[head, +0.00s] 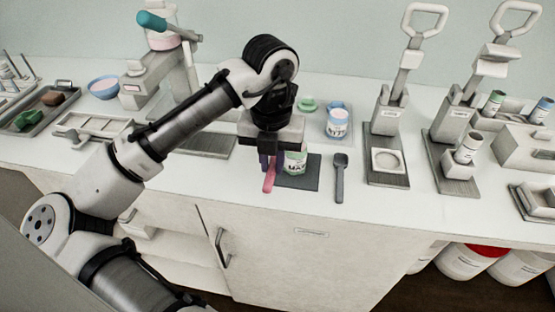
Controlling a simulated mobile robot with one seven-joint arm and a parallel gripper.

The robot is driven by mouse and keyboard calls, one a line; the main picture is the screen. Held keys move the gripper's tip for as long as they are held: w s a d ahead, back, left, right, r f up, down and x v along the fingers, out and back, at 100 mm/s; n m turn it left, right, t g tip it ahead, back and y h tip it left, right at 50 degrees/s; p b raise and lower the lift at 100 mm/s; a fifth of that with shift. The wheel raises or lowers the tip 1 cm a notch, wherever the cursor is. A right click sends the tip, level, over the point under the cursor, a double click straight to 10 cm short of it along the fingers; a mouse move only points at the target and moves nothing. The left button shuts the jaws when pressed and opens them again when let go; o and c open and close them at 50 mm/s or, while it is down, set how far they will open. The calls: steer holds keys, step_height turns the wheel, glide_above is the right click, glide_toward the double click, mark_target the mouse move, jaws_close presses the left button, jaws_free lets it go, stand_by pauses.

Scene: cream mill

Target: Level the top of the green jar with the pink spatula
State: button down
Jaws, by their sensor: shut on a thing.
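The green jar (296,162), with a pale body and dark lettering, stands upright on a dark mat (307,181). Its upper left part is hidden by my gripper. The pink spatula (270,178) hangs steeply at the left of the jar, its lower end near the mat's left edge. My gripper (271,164) points down just left of the jar and is shut on the spatula. The spatula's upper part is hidden between the fingers. I cannot tell whether the spatula touches the jar or the mat.
A dark spoon (340,176) lies right of the mat. A blue jar (337,122) and a green lid (307,104) stand behind. Lever presses (388,120) fill the right side. A flat metal tray (100,125) and a blue bowl (103,87) are at left.

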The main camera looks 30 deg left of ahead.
steer(key=shift+r+p, duration=1.7)
steer(key=shift+r, duration=0.45)
